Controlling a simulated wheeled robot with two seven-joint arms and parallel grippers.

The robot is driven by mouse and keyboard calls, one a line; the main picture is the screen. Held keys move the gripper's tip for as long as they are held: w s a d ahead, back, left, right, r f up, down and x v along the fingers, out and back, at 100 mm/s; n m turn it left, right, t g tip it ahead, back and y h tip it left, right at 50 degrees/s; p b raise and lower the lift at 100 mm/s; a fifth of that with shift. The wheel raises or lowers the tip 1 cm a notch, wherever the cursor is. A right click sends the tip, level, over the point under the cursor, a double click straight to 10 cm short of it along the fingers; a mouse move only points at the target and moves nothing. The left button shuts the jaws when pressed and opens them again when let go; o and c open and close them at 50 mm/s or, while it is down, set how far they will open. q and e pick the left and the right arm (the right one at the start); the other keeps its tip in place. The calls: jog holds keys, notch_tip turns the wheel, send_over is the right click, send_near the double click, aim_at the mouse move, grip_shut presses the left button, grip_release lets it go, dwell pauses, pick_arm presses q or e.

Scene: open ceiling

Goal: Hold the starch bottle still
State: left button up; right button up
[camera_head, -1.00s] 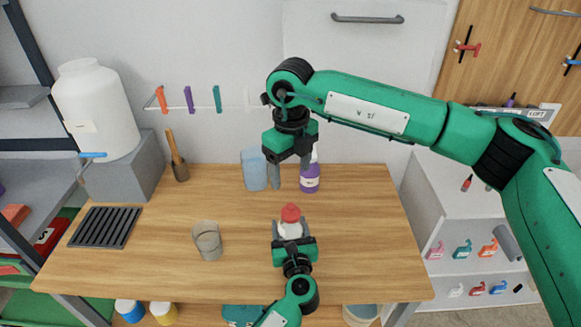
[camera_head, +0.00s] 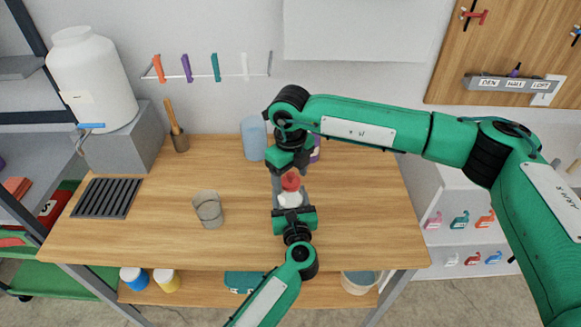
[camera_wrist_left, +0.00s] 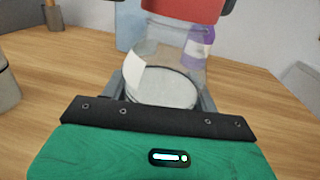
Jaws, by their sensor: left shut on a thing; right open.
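The starch bottle (camera_head: 289,199) is a clear bottle with white contents and a red cap (camera_head: 290,181). It stands at the middle right of the table. My left gripper (camera_head: 292,208) is shut on its body from the front; the left wrist view shows the clear bottle (camera_wrist_left: 165,80) between the fingers, with the red cap cut off at the top. My right gripper (camera_head: 291,178) is open and points down from above, with its fingers around or just beside the red cap. Whether they touch it, I cannot tell.
A purple bottle (camera_head: 315,150) is behind my right gripper, mostly hidden. A blue container (camera_head: 253,138) stands left of it. An empty glass beaker (camera_head: 208,209) and a dark rack (camera_head: 106,198) are on the left. The table's front left is clear.

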aim_at(291, 174)
jog(key=c, duration=1)
jog(key=shift+c, duration=0.2)
jog(key=shift+r, duration=0.15)
jog(key=shift+r, duration=2.9)
pick_arm(q)
jog(key=o, duration=1.3)
jog(key=shift+c, duration=0.2)
